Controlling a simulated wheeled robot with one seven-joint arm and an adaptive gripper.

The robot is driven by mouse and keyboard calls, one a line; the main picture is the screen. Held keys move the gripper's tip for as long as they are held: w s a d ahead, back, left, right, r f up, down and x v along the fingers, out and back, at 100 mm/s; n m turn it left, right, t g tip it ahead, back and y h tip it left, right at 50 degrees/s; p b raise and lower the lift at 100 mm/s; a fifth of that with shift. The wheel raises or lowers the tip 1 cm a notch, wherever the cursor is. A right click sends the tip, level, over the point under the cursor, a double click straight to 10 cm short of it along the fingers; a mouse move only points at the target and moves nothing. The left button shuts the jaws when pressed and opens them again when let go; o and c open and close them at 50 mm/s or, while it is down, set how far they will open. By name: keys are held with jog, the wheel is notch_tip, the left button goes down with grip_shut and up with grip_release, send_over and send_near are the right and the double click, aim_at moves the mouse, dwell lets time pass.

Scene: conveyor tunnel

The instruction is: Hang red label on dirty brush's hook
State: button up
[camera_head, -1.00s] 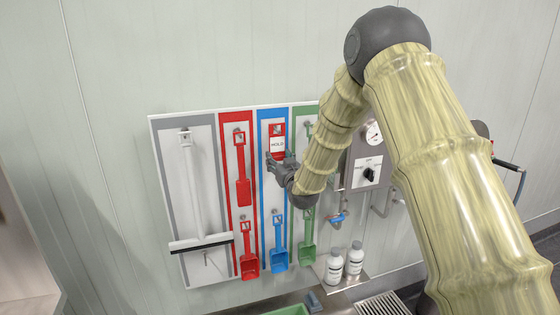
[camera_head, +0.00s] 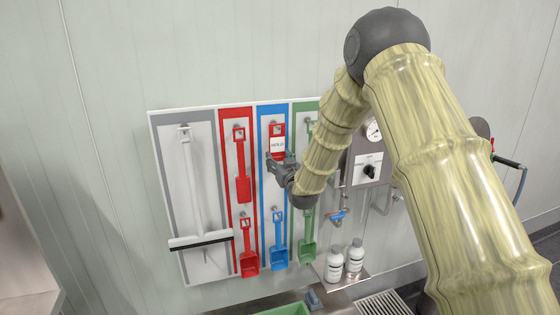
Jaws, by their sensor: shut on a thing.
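The red label (camera_head: 277,130) has a white panel reading HOLD and a square hole near its top. It is upright at the upper part of the blue-bordered lane of the wall board. My gripper (camera_head: 272,158) is shut on the label's lower edge. A hook seems to show at the label's hole, but I cannot tell whether the label hangs on it. No brush is clear in the blue lane's upper place; the label and gripper cover part of it. My arm hides part of the green lane.
The board (camera_head: 152,122) also holds a squeegee (camera_head: 200,240), red tools (camera_head: 243,185), a blue scoop (camera_head: 279,255) and a green scoop (camera_head: 307,250). Two white bottles (camera_head: 334,265) stand on a shelf at the lower right. A control box (camera_head: 368,170) with a gauge is right of my forearm.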

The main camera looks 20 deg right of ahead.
jog(key=o, duration=1.5)
jog(key=shift+s+f, duration=0.1)
jog(key=s, duration=1.1)
jog(key=shift+s+d+f, duration=0.2)
jog(key=shift+s+f, duration=0.05)
jog(key=shift+s, duration=0.15)
